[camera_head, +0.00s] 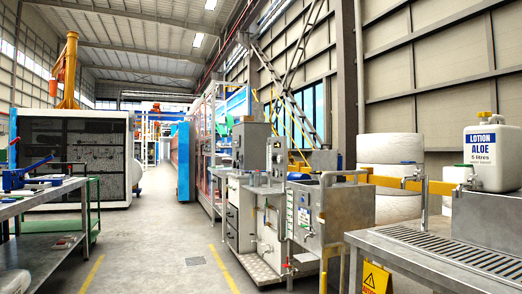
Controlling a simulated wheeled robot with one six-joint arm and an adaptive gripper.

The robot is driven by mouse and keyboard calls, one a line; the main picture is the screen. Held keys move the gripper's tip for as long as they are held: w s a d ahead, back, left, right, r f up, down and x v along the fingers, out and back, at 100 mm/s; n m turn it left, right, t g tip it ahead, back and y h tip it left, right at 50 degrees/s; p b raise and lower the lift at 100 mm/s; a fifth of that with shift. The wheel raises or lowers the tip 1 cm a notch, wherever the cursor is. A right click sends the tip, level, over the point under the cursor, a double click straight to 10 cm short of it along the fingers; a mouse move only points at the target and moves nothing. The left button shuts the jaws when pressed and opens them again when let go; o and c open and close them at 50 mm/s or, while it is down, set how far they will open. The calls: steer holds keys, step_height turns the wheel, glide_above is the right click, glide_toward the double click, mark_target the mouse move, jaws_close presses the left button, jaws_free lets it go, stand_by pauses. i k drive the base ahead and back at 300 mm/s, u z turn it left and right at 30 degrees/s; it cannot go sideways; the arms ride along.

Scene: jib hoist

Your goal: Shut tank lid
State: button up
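A grey steel tank (345,220) stands right of the middle, beyond the near right bench. Its front carries a small panel, pipes and valves. A bent grey bar or handle (345,174) shows at its top edge. I cannot make out a separate lid or tell whether it is open or shut, as the tank top is seen almost edge-on. My gripper is not in view.
A steel bench with a slotted drain (450,251) fills the near right, with a white lotion jug (480,158) behind it. A yellow caution sign (374,279) stands beneath. A workbench with blue tools (30,180) is at left. The middle aisle floor (165,240) is clear.

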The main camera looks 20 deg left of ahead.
mark_target(322, 160)
steer(key=u, duration=0.6)
steer(key=i, duration=0.65)
steer(key=u, duration=0.7)
steer(key=i, duration=3.7)
steer(key=z, duration=0.65)
